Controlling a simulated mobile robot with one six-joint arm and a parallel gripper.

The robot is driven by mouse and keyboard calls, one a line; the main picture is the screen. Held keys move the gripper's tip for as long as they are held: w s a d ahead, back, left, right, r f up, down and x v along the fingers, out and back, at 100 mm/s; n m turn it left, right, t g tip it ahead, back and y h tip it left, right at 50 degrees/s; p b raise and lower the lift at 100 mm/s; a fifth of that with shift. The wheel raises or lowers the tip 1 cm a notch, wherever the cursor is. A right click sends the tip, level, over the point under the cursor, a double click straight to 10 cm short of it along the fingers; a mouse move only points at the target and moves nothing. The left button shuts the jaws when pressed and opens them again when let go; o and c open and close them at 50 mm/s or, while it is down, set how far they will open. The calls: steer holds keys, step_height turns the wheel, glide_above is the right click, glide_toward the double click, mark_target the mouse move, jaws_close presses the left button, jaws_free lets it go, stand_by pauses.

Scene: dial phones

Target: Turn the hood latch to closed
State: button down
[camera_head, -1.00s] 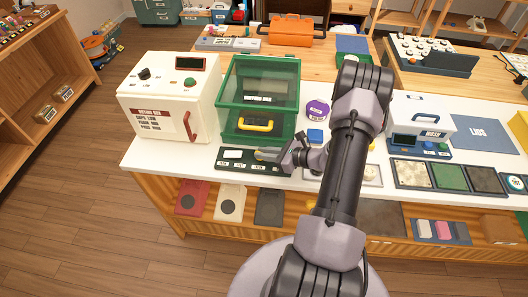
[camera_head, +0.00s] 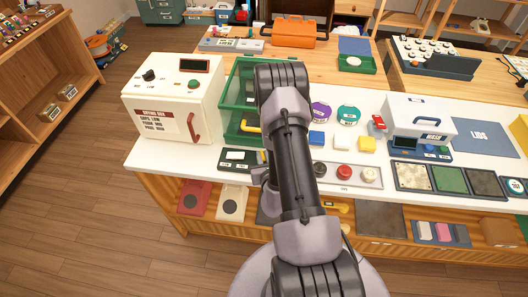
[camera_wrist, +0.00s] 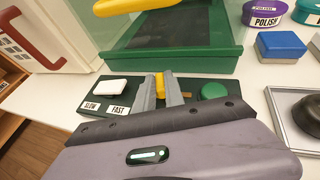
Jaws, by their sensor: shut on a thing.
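In the wrist view, a dark control panel (camera_wrist: 90,106) sits in front of the green hood (camera_wrist: 215,62). It carries a white rocker marked SLOW and FAST (camera_wrist: 103,88), a small yellow upright piece (camera_wrist: 160,84) that seems to be the hood latch, and a round green button (camera_wrist: 214,91). My gripper (camera_wrist: 161,92) is shut on the yellow piece, one finger on each side. The latch's marks are hidden behind my fingers. In the head view, my arm covers the fingertips, part of the hood (camera_head: 243,95) and the panel's right part; its left part (camera_head: 238,160) shows.
A white cabinet with a red handle (camera_head: 191,127) stands left of the hood. The hood's yellow handle (camera_wrist: 135,6) hangs above my gripper.

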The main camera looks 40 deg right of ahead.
steer(key=p, duration=0.2)
steer(key=m+g+h+p, duration=0.1)
steer(key=p, duration=0.1)
steer(key=shift+a+r+m+p, duration=0.15)
steer(key=shift+r+m+p, duration=0.15)
steer(key=shift+r+p, duration=0.1)
steer(key=shift+w+f+m+g+h+p, duration=0.15)
steer(key=shift+m+g+h+p, duration=0.25)
steer(key=shift+p, duration=0.45)
steer(key=shift+f+h+p, duration=0.2)
steer(key=shift+h+p, duration=0.1)
steer(key=shift+p, duration=0.05)
steer(key=c, duration=1.4)
jaws_free()
steer(key=shift+c, duration=0.2)
